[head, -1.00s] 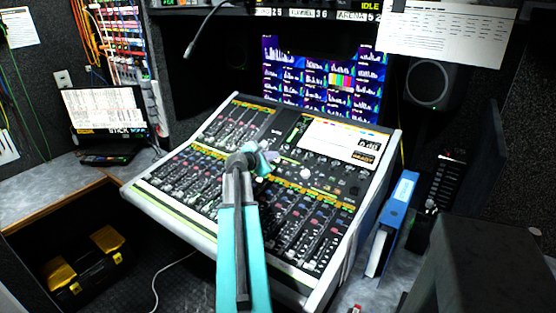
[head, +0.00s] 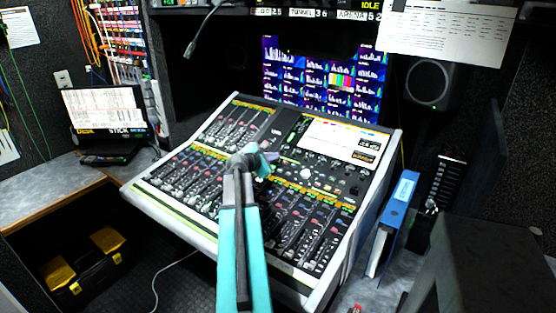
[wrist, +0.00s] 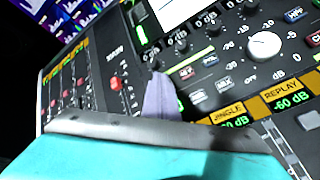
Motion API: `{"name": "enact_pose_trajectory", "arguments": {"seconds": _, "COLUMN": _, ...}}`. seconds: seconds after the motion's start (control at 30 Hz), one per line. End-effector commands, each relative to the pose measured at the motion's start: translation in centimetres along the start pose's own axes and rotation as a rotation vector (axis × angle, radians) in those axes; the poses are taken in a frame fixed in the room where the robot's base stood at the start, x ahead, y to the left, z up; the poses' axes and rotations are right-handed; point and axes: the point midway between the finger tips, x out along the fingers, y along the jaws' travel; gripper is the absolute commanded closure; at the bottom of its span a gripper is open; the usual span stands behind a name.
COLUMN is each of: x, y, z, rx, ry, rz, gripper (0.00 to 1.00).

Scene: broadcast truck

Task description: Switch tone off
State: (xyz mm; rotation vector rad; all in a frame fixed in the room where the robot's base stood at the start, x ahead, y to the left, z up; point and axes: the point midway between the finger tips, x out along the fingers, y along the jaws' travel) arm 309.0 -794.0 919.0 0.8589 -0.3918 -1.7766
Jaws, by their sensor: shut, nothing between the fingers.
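The mixing console (head: 205,240) fills the middle of the head view, with faders, knobs and a bright screen (head: 335,140). My gripper (head: 268,162) is over the console's middle, below and left of the screen. In the wrist view my closed grey fingertips (wrist: 158,95) hold nothing and point at a row of small buttons. A button with a red legend (wrist: 187,73) is just right of the tips. A red switch (wrist: 117,82) stands to their left on a dark panel. I cannot read a tone label, and cannot tell whether the tips touch anything.
A large white knob (wrist: 264,45) and orange JINGLE and REPLAY labels are to the right in the wrist view. A blue binder (head: 398,215) stands right of the console. A laptop (head: 105,112) sits at left, and a gooseneck microphone (head: 205,30) hangs above.

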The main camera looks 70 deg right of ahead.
Motion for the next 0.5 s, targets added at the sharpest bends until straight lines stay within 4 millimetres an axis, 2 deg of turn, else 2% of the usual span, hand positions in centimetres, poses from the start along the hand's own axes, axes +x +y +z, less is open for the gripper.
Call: {"name": "enact_pose_trajectory", "arguments": {"seconds": 0.5, "x": -0.4, "y": 0.27, "z": 0.37, "rx": 0.0, "ry": 0.0, "rz": -0.001, "gripper": 1.0}}
